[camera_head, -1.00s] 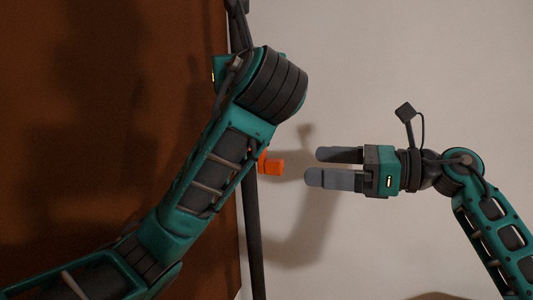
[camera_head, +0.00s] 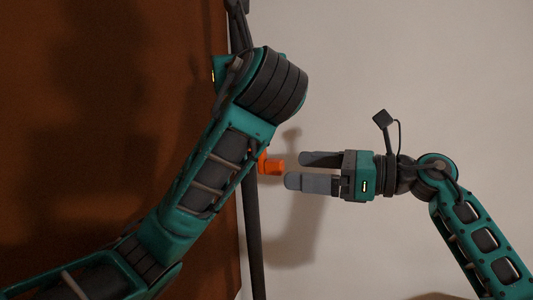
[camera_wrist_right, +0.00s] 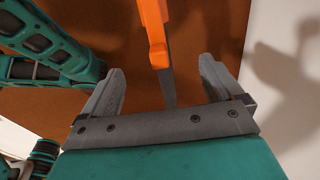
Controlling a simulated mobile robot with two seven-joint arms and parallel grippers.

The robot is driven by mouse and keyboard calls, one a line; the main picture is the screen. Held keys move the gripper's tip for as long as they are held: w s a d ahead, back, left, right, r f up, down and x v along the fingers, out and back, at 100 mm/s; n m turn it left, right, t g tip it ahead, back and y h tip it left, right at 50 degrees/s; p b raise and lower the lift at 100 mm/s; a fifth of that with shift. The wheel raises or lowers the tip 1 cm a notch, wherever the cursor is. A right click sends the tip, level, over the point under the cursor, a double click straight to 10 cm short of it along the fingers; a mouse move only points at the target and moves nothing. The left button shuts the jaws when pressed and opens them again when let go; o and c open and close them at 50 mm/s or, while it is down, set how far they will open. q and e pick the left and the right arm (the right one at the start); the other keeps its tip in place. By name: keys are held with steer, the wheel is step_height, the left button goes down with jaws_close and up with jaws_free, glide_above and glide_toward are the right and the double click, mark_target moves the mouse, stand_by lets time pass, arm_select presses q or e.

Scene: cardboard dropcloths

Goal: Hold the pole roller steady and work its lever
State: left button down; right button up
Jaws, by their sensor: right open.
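The pole roller's dark pole (camera_head: 252,230) stands nearly upright in the head view, partly hidden behind my left arm. Its orange lever (camera_head: 271,165) sticks out to the right of the pole. My right gripper (camera_head: 294,170) is open and empty, its fingertips just right of the lever's end. In the right wrist view, the orange lever (camera_wrist_right: 154,30) lies between the directions of the two fingers (camera_wrist_right: 160,85), with a grey strip below it. My left gripper's teal body (camera_head: 220,70) shows partly beside the pole; its fingers are hidden, so its hold cannot be seen.
A large brown surface (camera_head: 100,90) fills the left of the head view, behind my left arm. A pale wall (camera_head: 430,60) with shadows lies behind my right gripper. The space around my right arm looks clear.

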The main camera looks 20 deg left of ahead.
mark_target(283, 168)
steer(key=shift+a+f, duration=0.15)
steer(key=shift+a, duration=1.3)
steer(key=shift+a+f, duration=0.1)
steer(key=shift+a, duration=1.35)
